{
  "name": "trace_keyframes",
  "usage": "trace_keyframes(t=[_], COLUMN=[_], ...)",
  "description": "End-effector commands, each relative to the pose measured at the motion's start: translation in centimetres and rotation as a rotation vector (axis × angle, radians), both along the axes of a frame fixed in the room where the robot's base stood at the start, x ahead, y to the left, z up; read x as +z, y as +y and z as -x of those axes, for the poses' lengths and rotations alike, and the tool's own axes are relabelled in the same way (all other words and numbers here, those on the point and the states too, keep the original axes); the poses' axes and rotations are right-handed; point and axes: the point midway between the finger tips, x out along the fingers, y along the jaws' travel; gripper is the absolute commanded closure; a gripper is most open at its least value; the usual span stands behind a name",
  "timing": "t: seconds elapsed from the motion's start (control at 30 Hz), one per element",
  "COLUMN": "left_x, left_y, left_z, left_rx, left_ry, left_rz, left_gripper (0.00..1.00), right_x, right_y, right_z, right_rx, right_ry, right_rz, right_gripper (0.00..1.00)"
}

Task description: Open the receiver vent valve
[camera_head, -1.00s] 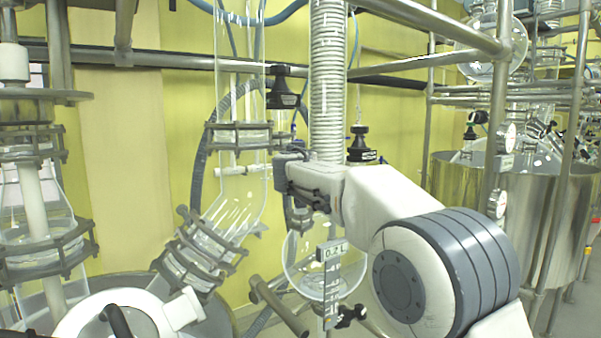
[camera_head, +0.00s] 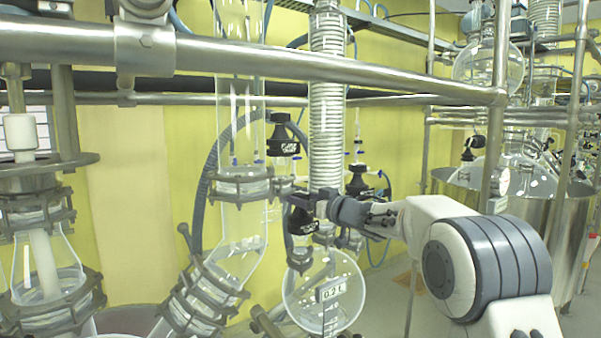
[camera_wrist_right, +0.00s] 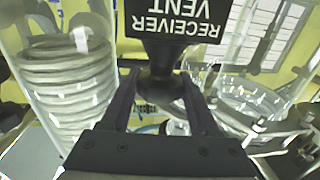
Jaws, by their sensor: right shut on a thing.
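The receiver vent valve has a black knob with a label reading "RECEIVER VENT" (camera_wrist_right: 176,22), which appears upside down in the right wrist view. Its dark stem (camera_wrist_right: 160,86) sits between the two fingers of my right gripper (camera_wrist_right: 162,108), which is shut on it. In the head view the black knob (camera_head: 300,218) is just left of my right gripper (camera_head: 318,207), above the round glass receiver flask (camera_head: 310,300). The fingers partly hide the valve there. I cannot tell how far the valve is turned. My left gripper is not in view.
A ribbed coil condenser (camera_head: 328,100) stands right behind the gripper. Other black valve knobs (camera_head: 283,140) (camera_head: 357,182) are close by. A thick steel rail (camera_head: 250,62) crosses in front, above the arm. Clamped glass joints (camera_head: 203,295) stand at left.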

Motion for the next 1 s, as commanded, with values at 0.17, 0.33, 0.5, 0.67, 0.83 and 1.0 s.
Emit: trace_keyframes(t=[0.17,0.33,0.5,0.67,0.83,1.0], left_x=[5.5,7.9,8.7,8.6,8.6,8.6], left_y=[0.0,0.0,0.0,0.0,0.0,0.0], left_z=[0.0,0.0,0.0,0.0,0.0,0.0], left_rx=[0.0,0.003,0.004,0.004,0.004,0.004], left_ry=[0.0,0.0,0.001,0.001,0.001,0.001], left_rz=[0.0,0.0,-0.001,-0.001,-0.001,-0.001], left_gripper=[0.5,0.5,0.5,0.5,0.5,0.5], right_x=[0.8,0.5,0.2,0.1,0.1,0.1], right_y=[-0.2,-0.1,-0.1,0.0,0.0,0.0], right_z=[-0.2,-0.2,-0.2,-0.1,0.0,0.0], right_rx=[0.13,0.249,0.35,0.423,0.468,0.487], right_ry=[0.007,0.002,-0.002,-0.005,-0.004,-0.001], right_rz=[0.002,-0.002,-0.003,-0.006,-0.004,-0.002], right_gripper=[0.94,0.94,0.94,0.94,0.94,0.94])
